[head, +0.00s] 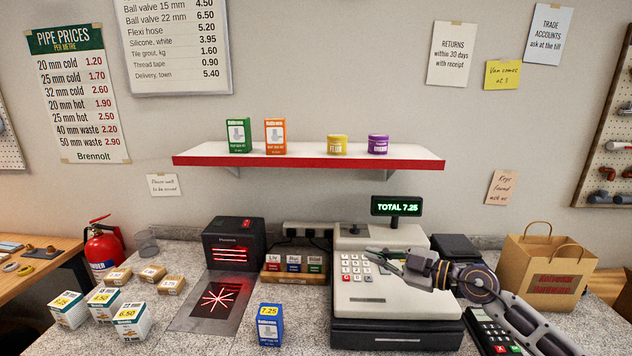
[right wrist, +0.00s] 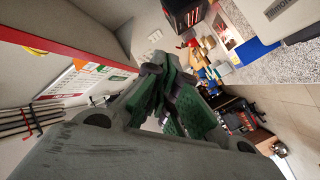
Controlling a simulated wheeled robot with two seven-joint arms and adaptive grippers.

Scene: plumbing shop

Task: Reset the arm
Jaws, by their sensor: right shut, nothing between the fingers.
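My right gripper (head: 382,257) is over the keypad of the cash register (head: 385,300) in the head view, its arm coming in from the lower right. Its fingers are shut with nothing between them. In the right wrist view the green-padded fingers (right wrist: 172,98) show close together. I cannot tell whether the fingertips touch the keys. The register's display (head: 397,206) reads TOTAL 7.25. My left gripper is not in either view.
A blue box (head: 270,325) marked 7.25 stands on the counter left of the register. The scanner (head: 234,243), a card terminal (head: 492,332) and a paper bag (head: 545,272) stand around it. A red-edged shelf (head: 308,160) hangs above. Several priced boxes stand at left.

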